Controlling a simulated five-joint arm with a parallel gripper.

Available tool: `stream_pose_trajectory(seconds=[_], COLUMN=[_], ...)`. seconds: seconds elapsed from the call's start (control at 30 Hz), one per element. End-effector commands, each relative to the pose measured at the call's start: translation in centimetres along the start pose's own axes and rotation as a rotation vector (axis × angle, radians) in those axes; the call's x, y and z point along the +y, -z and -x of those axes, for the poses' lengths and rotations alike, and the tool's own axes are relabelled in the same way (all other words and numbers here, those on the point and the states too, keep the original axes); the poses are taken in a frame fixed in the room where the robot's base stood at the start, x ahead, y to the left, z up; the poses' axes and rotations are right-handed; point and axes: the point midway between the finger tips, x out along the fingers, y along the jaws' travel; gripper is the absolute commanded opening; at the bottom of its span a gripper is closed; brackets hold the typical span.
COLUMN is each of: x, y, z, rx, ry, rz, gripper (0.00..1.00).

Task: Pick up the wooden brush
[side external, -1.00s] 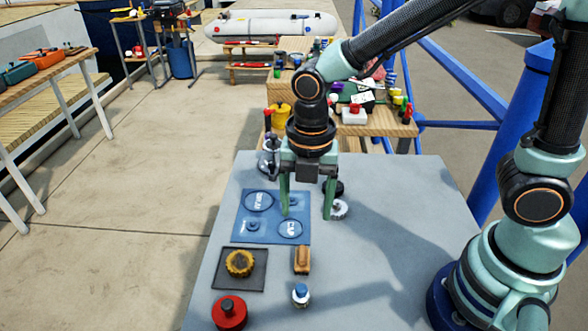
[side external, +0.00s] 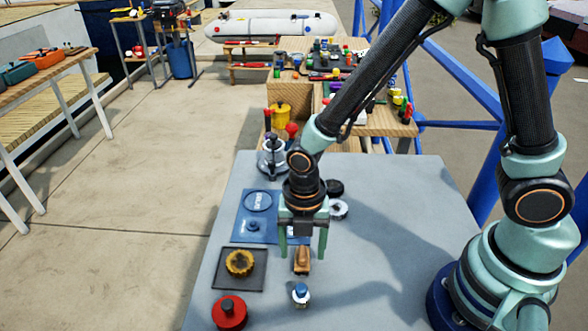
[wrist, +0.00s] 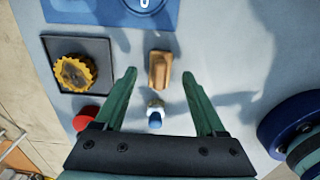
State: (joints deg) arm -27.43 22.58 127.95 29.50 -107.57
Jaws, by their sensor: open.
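The wooden brush (side external: 302,262) is a small tan block lying on the grey table. It lies to the right of the dark square mat. In the wrist view the brush (wrist: 159,70) lies between the lines of my two fingers, just beyond their tips. My gripper (side external: 302,251) is open and empty, with its green fingers pointing down over the brush. In the wrist view my gripper (wrist: 160,75) shows its fingers spread wider than the brush. I cannot tell the exact height of the fingertips above the table.
A blue-topped silver piece (side external: 300,294) stands just in front of the brush. A yellow knob (side external: 240,262) sits on the dark mat (side external: 222,284), and a red round part (side external: 229,313) is at the front left. A blue panel (side external: 242,228) lies behind. The table's right side is clear.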

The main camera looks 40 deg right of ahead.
Motion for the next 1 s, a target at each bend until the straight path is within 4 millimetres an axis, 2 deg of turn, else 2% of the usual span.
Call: stream_pose_trajectory(seconds=[0.2,0.47,0.6,0.63,0.67,1.0], x=[0.0,0.0,0.0,0.0,0.0,0.0], y=[0.0,0.0,0.0,0.0,0.0,0.0], z=[-1.9,-2.0,-1.9,-1.9,-1.9,-1.8], rx=[0.0,0.0,0.0,0.0,0.0,0.0], ry=[0.001,0.0,-0.001,-0.001,-0.001,-0.002], rz=[0.0,0.0,0.0,0.0,0.0,0.0], gripper=[0.72,0.72,0.19,0.07,0.0,0.0])
